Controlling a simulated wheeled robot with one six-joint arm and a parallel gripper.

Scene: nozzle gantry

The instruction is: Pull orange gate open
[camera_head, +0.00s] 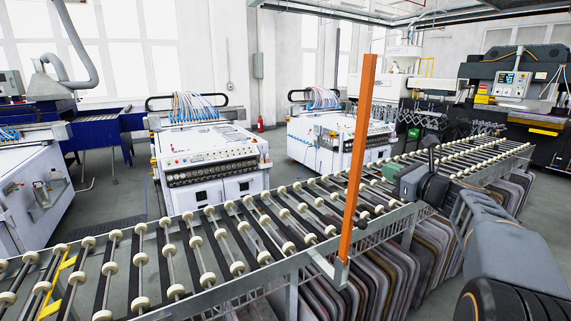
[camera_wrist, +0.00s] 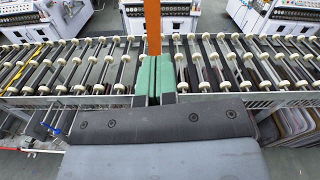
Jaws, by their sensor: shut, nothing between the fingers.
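The orange gate (camera_head: 358,155) is a tall, narrow bar standing nearly upright at the near edge of the roller conveyor, with its lower end at a grey metal bracket (camera_head: 328,270). In the wrist view the orange gate (camera_wrist: 152,25) rises straight beyond my fingertips, and its lower part is hidden behind them. My gripper (camera_head: 388,171) has green finger pads and is just right of the gate in the head view, over the conveyor. In the wrist view my gripper (camera_wrist: 155,80) is shut with its pads together and empty. I cannot tell whether it touches the gate.
The roller conveyor (camera_head: 190,250) runs across the view, with white rollers on metal bars. Several grey panels (camera_head: 375,275) stand upright under it. White machines (camera_head: 205,160) stand behind it on the grey floor. A yellow strip (camera_head: 53,285) lies at the conveyor's left end.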

